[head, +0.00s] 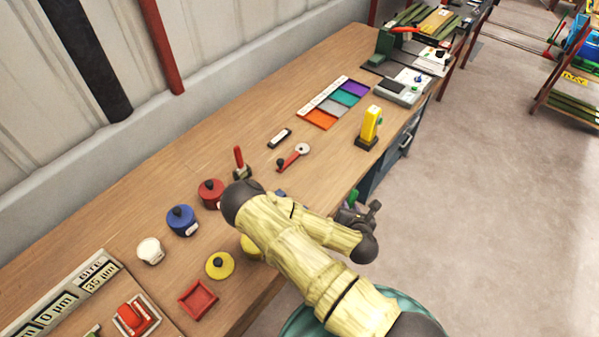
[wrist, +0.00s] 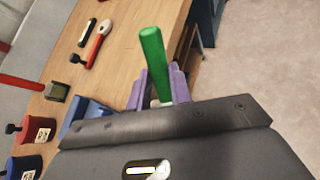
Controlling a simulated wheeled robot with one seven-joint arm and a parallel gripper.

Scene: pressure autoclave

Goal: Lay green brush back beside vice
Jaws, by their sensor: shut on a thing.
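The green brush (wrist: 152,62) shows as a green handle standing up between the purple fingers of my gripper (wrist: 158,90) in the wrist view. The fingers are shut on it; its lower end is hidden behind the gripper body. In the head view my gripper (head: 357,214) is at the table's front edge, with a bit of green of the brush (head: 353,197) beside it. A blue block-like object, possibly the vice (wrist: 84,118), is left of the gripper in the wrist view. In the head view my arm hides most of it.
The wooden bench (head: 330,90) holds a red-handled tool (head: 239,158), a red wrench-like tool (head: 293,157), a yellow upright device (head: 370,125) and a coloured chart (head: 333,102). Red (head: 210,192) and blue (head: 181,220) pots stand left of my arm. Bare wood lies between the wrench-like tool and the yellow device.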

